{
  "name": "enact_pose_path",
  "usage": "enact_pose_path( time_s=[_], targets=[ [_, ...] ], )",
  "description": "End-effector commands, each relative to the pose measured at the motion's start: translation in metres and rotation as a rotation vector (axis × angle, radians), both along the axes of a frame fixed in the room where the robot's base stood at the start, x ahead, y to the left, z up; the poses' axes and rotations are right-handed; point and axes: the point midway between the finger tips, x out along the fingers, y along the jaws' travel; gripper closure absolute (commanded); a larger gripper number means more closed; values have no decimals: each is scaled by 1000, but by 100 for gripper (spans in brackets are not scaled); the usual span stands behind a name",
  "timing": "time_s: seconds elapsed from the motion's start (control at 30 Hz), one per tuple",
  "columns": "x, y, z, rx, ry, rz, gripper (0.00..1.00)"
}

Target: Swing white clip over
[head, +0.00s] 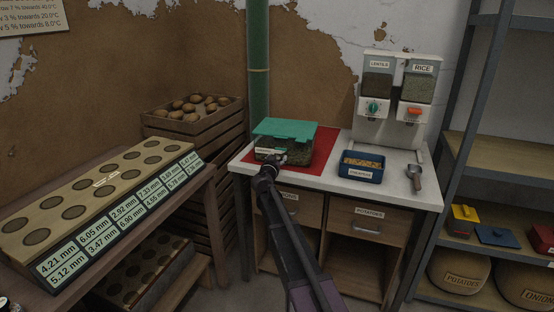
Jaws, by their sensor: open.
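A clear box (296,151) with a green lid (287,131) stands on a red mat (321,150) at the left of the white-topped counter. Its contents look dark green. A small white piece, which looks like the white clip (268,151), shows on the front side of the box, below the lid's edge. My gripper (270,160) is at the front left of the box, close to this white piece, and looks empty. It hides part of the box's lower front. I cannot tell whether it touches the clip, or the clip's exact position.
A blue tray (362,174) of yellowish pieces and a metal scoop (415,177) lie to the right. A dispenser (396,99) labelled lentils and rice stands behind them. A green pipe (259,70) rises behind the box. A crate of potatoes (193,120) stands left of the counter.

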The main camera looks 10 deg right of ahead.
Motion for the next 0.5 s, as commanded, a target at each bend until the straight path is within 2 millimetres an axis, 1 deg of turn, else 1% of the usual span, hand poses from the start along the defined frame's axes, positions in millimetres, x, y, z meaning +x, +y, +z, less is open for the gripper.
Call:
enact_pose_path(
  time_s=[0.27, 0.3, 0.37, 0.4, 0.47, 0.5],
  targets=[
    [1, 0, 0, 0, 0, 0, 28],
    [1, 0, 0, 0, 0, 0, 33],
    [0, 0, 0, 0, 0, 0, 51],
    [0, 0, 0, 0, 0, 0, 63],
    [0, 0, 0, 0, 0, 0, 81],
    [0, 0, 0, 0, 0, 0, 93]
  ],
)
